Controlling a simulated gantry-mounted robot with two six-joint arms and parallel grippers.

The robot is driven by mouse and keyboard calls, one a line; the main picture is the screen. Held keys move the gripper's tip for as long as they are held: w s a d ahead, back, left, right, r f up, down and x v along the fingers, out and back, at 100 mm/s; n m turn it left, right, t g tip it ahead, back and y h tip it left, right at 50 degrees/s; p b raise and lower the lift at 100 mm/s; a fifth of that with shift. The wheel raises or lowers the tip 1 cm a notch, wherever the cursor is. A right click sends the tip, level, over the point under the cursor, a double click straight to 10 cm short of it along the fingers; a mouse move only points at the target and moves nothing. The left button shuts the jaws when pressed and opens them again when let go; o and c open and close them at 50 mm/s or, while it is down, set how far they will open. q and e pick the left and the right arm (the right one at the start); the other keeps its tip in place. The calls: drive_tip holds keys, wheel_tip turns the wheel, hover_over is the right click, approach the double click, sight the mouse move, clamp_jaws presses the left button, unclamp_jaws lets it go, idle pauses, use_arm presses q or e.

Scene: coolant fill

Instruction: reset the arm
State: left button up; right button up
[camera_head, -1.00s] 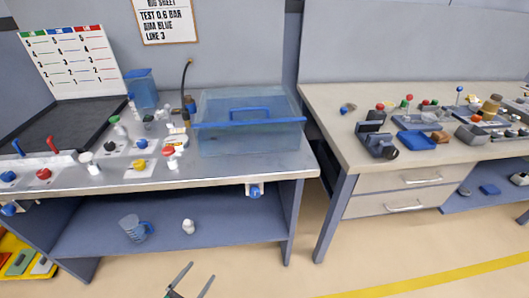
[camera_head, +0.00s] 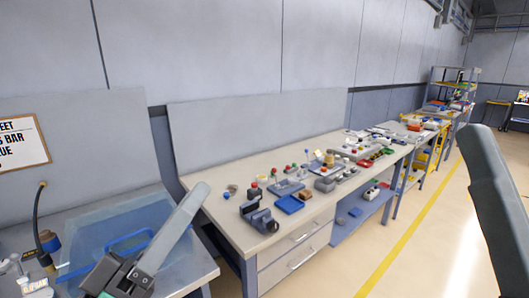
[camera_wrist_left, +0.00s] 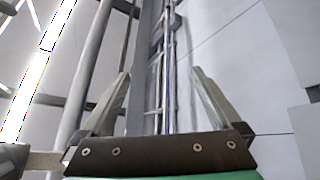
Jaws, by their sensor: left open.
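My left gripper (camera_head: 335,160) is raised close in front of the head camera. Its two pale grey fingers are wide apart, one at the lower left with a dark block at its base, the other at the right edge. In the left wrist view the left gripper (camera_wrist_left: 159,71) shows both fingers spread with nothing between them, facing a grey wall and metal posts. It is open, empty and touches nothing I can see. My right gripper is in neither view.
A workbench (camera_head: 225,208) with drawers holds a blue tray (camera_head: 289,204), a dark fixture (camera_head: 259,216) and several small parts. A clear blue-edged tank (camera_head: 105,235) stands on the bench at lower left, partly behind a finger. The floor (camera_head: 425,250) with a yellow line is clear.

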use_arm(q)
drive_tip(key=s+a+r+m+t+y, duration=0.3)
drive_tip(key=s+a+r+t+y, duration=0.45)
drive_tip(key=s+r+y, duration=0.4)
wheel_tip(320, 180, up, 38)
drive_tip(key=w+p, duration=0.1)
drive_tip(key=p, duration=3.7)
drive_tip(key=shift+a+h, duration=0.15)
drive_tip(key=shift+h, duration=0.2)
drive_tip(key=shift+g, duration=0.25)
